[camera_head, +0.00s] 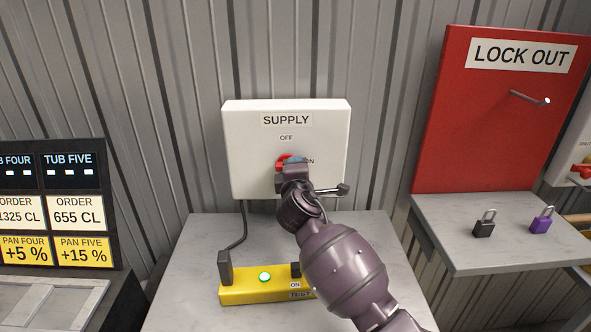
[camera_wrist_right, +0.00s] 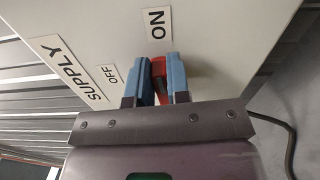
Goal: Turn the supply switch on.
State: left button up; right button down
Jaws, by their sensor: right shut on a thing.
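The supply switch box (camera_head: 240,150) is a white box on the corrugated wall, labelled SUPPLY, with OFF at the top and ON at the right. Its red switch handle (camera_head: 282,161) is partly hidden behind my right gripper (camera_head: 296,162). In the right wrist view, the blue-padded fingers of my right gripper (camera_wrist_right: 160,80) are shut on the red handle (camera_wrist_right: 158,68), one finger on each side. The ON label (camera_wrist_right: 156,23) lies straight beyond the fingertips there, and OFF (camera_wrist_right: 109,73) is to their left. The handle's exact angle is hard to tell. My left gripper is not in view.
A yellow tester (camera_head: 240,292) with a lit green lamp lies on the grey table (camera_head: 190,260) below, partly behind my right arm. A red LOCK OUT board (camera_head: 480,120) stands at right, above a shelf with black (camera_head: 484,228) and purple (camera_head: 542,222) padlocks.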

jog(key=shift+f+m, duration=0.2)
jog(key=shift+m, duration=0.3)
jog(key=c, duration=1.1)
grip_release()
jog(key=shift+s, duration=0.1)
jog(key=s, duration=1)
jog(key=shift+s, duration=0.35)
jog(key=shift+s, duration=0.1)
